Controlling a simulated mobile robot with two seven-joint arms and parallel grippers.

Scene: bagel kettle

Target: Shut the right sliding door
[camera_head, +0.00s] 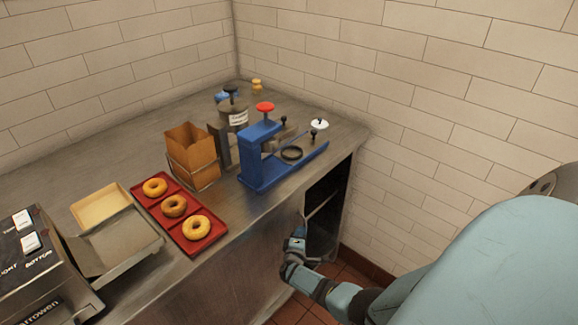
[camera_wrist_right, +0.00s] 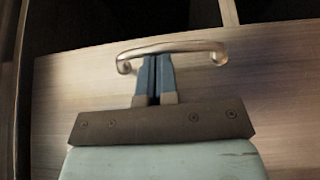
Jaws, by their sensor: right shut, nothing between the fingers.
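The right sliding door (camera_wrist_right: 80,100) is a brushed panel with a curved metal bar handle (camera_wrist_right: 195,47). In the head view the counter front shows a dark opening (camera_head: 322,215) at its right end, so the door stands open there. My right gripper (camera_head: 298,232) is at the counter front, just left of that opening. In the right wrist view its two blue fingers (camera_wrist_right: 154,62) are together and empty, with their tips at the handle bar. I cannot tell whether they touch it. My left gripper is not in view.
On the counter (camera_head: 262,222) stand a blue press (camera_head: 262,160), a red tray (camera_head: 153,208) with bagels, a paper bag (camera_head: 190,150) and a toaster (camera_head: 38,270). A tiled wall (camera_head: 420,150) bounds the right side. Tiled floor (camera_head: 328,268) shows below the opening.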

